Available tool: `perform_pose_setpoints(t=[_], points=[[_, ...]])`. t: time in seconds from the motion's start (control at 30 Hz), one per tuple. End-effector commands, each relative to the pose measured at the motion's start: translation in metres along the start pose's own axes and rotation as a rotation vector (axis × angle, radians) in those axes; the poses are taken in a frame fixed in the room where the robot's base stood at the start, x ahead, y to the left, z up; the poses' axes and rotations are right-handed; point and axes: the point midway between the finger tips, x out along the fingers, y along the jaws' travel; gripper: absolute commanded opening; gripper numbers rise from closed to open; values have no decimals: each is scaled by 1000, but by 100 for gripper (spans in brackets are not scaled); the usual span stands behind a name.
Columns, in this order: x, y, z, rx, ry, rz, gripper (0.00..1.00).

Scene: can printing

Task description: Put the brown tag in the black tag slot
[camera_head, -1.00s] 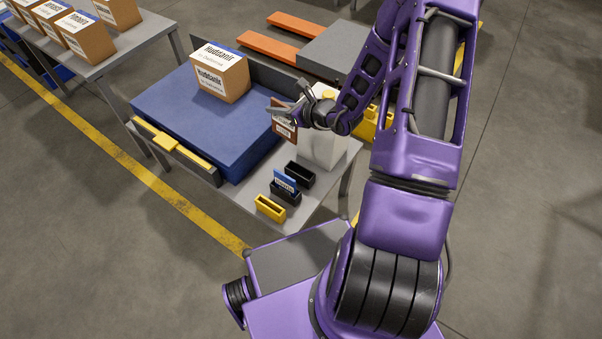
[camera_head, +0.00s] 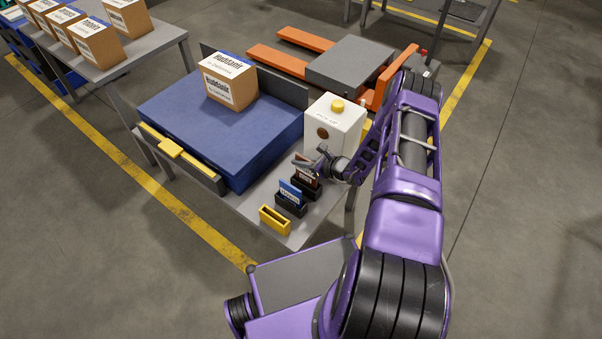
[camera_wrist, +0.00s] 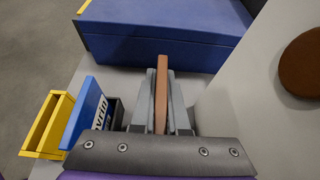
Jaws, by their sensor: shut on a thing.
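My gripper (camera_head: 312,165) is shut on the brown tag (camera_head: 304,172), which stands upright between the fingers. The black tag slot (camera_head: 306,188) is the rear holder in the row, directly below the tag. In the head view the tag's lower edge meets the slot's opening; I cannot tell how deep it sits. In the wrist view the brown tag (camera_wrist: 161,95) shows edge-on between the grey fingers, and the slot under it is hidden.
A blue tag (camera_head: 290,193) stands in a dark holder in front, next to an empty yellow holder (camera_head: 274,220). A white box with a yellow button (camera_head: 345,122) stands close behind my gripper. A blue platform (camera_head: 215,135) bearing a carton (camera_head: 229,81) lies to the left.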

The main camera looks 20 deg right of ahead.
Motion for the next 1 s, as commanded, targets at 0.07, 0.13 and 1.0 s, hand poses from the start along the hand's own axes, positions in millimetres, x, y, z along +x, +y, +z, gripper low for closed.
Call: perform_pose_setpoints(t=[0.07,0.13,1.0], points=[[3,0,-5,-1,-1,0,0],[5,0,-10,0,-1,0,0],[20,0,-40,-1,-1,0,42]])
